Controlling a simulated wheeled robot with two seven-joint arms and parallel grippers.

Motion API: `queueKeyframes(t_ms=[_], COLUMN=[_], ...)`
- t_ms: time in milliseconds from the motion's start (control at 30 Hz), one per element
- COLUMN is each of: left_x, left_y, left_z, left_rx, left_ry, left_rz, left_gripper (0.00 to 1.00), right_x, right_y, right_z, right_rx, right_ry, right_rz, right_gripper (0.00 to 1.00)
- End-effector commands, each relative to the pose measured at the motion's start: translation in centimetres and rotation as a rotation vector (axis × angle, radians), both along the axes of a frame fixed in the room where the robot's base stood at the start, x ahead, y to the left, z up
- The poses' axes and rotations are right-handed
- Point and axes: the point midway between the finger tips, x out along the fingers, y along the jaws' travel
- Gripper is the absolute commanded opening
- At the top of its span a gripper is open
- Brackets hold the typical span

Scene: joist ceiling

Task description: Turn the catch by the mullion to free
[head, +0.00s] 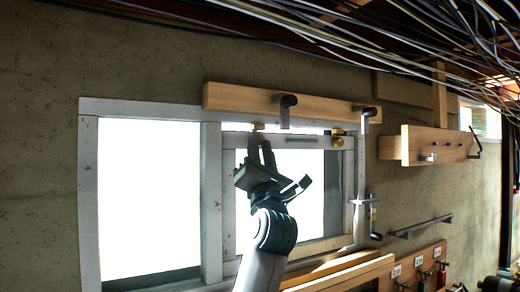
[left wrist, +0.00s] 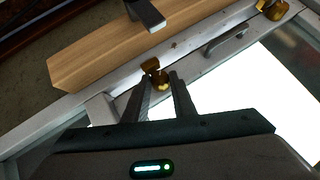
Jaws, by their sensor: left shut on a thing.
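The brass catch by the mullion (head: 258,127) sits on the top rail of the window sash, just right of the white mullion (head: 211,190). My left gripper (head: 262,148) reaches up in front of the bright pane, and its fingers are shut on this catch. In the left wrist view the catch (left wrist: 152,66) shows at the tips of the fingers (left wrist: 160,88), its lower part between them. A second brass catch (head: 337,141) is farther right on the rail; it also shows in the left wrist view (left wrist: 272,9). My right gripper is not in view.
A wooden board (head: 235,98) with dark clamps (head: 287,108) runs just above the catches. A metal pull handle (left wrist: 226,40) is on the sash rail. Cables (head: 330,35) hang along the ceiling. Boards with tools (head: 400,272) are at the lower right.

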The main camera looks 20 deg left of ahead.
Motion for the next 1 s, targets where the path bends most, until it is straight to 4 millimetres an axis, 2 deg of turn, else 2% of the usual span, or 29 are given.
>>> queueKeyframes(t_ms=[267, 700, 1000], left_x=[0.1, 0.5, 0.8], left_y=[-0.2, -0.7, -0.8], left_z=[-0.7, -0.9, -0.4], left_rx=[-0.06, -0.239, -0.355], left_ry=[-0.057, -0.237, -0.358], left_rz=[-0.001, -0.002, 0.001], left_gripper=[0.01, 0.01, 0.01], right_x=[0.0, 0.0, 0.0], right_y=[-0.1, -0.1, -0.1], right_z=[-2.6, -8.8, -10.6], right_rx=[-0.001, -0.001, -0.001], right_ry=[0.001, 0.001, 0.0], right_rz=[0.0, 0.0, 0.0], right_gripper=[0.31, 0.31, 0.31])
